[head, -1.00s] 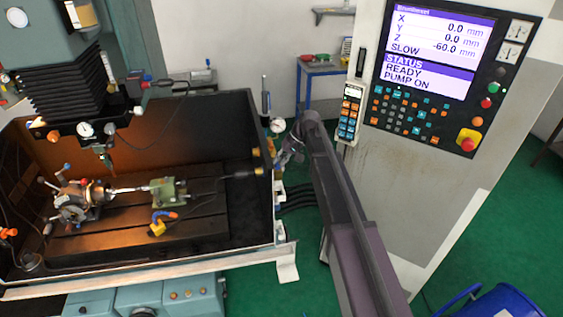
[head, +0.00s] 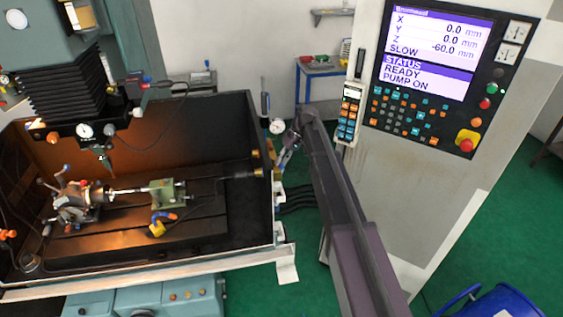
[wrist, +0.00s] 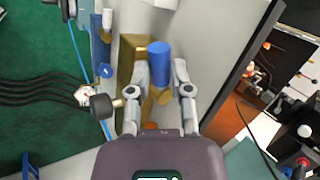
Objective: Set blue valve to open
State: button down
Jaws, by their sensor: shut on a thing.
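The blue valve's blue cylindrical handle (wrist: 159,62) stands between my two fingers in the wrist view, in front of a brass-coloured block. My gripper (wrist: 161,72) is shut on this handle, with one grey finger on each side. In the head view my gripper (head: 284,155) is small and at the outer right side of the machine's tray wall. The valve is too small and covered there to make out. The handle's exact angle is hard to tell from the wrist view.
A dial gauge (head: 277,126) is close to my arm's end. The control cabinet (head: 420,190) stands to the right. The machine tray (head: 140,275) is left.

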jog(key=n, duration=0.1)
jog(key=w+n+g+h, duration=0.1)
jog(key=n, duration=0.1)
jog(key=n+h, duration=0.1)
jog(key=shift+w+d+n+g, duration=0.3)
jog(key=shift+d+n+g, duration=0.1)
